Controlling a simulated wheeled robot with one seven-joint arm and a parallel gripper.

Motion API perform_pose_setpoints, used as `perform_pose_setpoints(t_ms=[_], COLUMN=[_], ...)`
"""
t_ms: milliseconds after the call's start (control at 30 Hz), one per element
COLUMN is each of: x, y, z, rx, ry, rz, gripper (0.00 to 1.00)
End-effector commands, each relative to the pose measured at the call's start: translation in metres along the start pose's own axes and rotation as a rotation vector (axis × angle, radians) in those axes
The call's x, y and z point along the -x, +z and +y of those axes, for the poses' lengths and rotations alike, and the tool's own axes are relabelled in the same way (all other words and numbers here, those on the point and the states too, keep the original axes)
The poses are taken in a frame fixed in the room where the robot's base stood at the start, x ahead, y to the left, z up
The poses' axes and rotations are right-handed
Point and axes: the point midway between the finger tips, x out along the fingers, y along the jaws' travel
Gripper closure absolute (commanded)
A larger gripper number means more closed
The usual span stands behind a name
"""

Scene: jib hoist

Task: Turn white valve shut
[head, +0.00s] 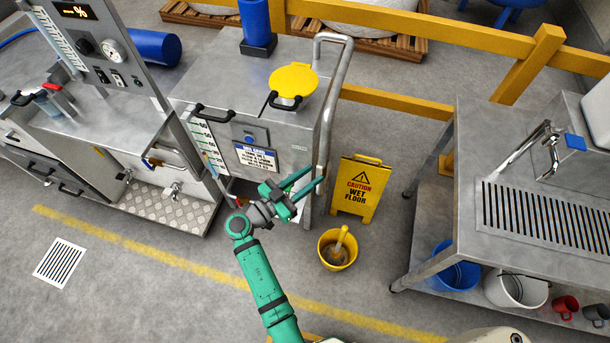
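I cannot make out a clearly white valve in the head view. A small pale metal tap (176,190) sits low on the front of the steel unit at left. My gripper and wrist cover part of the cabinet's lower front.
A yellow wet-floor sign (358,190) and a yellow bucket (338,262) stand right of my gripper. A steel table (500,145) is at right, with buckets on its lower shelf. A yellow rail (420,27) runs behind. Floor at lower left is clear around a drain grate (60,262).

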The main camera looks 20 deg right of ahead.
Motion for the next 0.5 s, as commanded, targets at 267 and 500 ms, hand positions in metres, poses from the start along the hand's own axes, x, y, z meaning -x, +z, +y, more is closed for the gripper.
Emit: perform_pose_setpoints(t_ms=[267,500], x=[-0.02,-0.021], y=[-0.001,0.0], z=[-0.001,-0.001], rx=[-0.001,0.0], ry=[-0.001,-0.001], rz=[0.0,0.0], gripper=[0.69,0.69])
